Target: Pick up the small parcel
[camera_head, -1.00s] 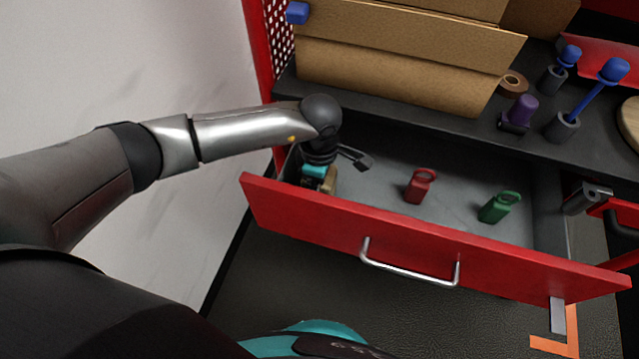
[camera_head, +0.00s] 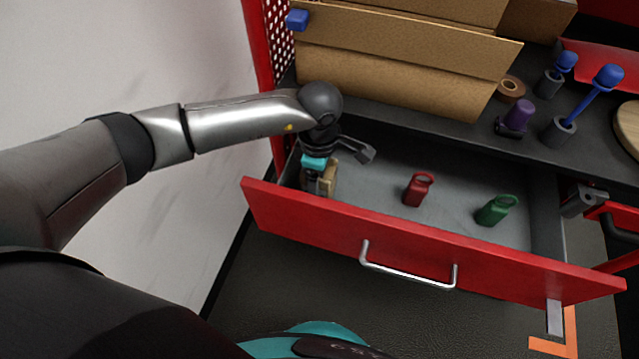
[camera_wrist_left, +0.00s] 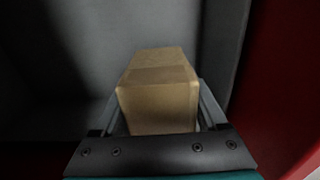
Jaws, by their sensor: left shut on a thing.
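The small parcel (camera_wrist_left: 158,95) is a brown cardboard box, seen end-on between the fingers in the left wrist view. In the head view only a tan part of it (camera_head: 330,178) shows beside my gripper. My left gripper (camera_head: 318,186) points down at the left end of the open red drawer (camera_head: 420,245) and is shut on the parcel. The gripper's fingers also show along both sides of the parcel in the left wrist view (camera_wrist_left: 160,115). Whether the parcel touches the drawer floor cannot be told. My right gripper is not in view.
A red padlock-like item (camera_head: 418,190) and a green one (camera_head: 496,210) stand in the drawer to the right. A large cardboard box (camera_head: 400,75), a tape roll (camera_head: 511,88) and blue- and purple-topped tools are on the dark worktop above.

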